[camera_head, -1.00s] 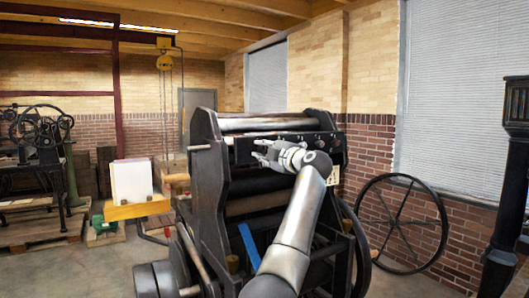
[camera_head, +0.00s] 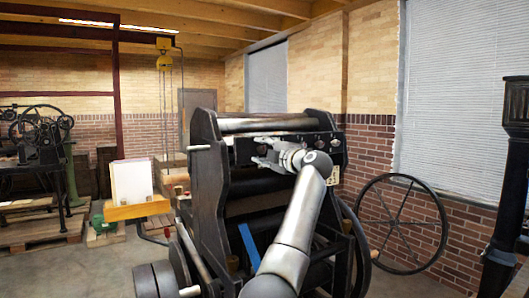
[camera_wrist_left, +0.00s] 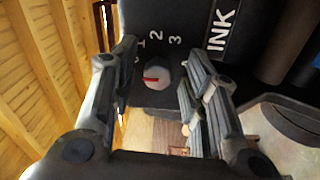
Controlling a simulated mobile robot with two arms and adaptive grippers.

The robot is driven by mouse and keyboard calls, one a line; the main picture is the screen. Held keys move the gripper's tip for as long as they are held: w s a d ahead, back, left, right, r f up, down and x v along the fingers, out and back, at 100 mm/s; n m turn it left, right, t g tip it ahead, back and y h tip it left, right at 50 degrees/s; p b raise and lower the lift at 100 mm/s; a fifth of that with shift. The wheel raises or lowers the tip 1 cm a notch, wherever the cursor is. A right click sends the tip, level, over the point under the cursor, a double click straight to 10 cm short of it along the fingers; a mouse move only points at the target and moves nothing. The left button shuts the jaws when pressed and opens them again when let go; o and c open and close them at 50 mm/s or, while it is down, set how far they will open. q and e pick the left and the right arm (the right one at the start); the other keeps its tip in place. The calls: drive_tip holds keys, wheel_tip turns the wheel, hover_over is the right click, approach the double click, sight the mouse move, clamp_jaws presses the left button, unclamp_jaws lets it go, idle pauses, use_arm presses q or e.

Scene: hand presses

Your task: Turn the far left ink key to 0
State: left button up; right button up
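The black hand press (camera_head: 228,160) stands in front of me, with a dark panel across its top. In the left wrist view, a grey ink key knob (camera_wrist_left: 158,76) has a red pointer line directed to the picture's left. White digits, including 1, 2 and 3, curve around it; a partly hidden mark at the lower left may be 0. A white INK label (camera_wrist_left: 222,28) lies to the right. My left gripper (camera_head: 262,152) is at the panel; its fingers stand open on both sides of the knob in the left wrist view (camera_wrist_left: 163,65), with visible gaps. My right gripper is out of view.
A spoked wheel (camera_head: 402,222) stands right of the press against the brick wall. A yellow tray with white paper (camera_head: 131,180) is at its left. Another machine (camera_head: 40,140) stands on a pallet at the far left.

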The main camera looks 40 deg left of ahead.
use_arm(q)
drive_tip(key=v, duration=1.2)
idle(0.5)
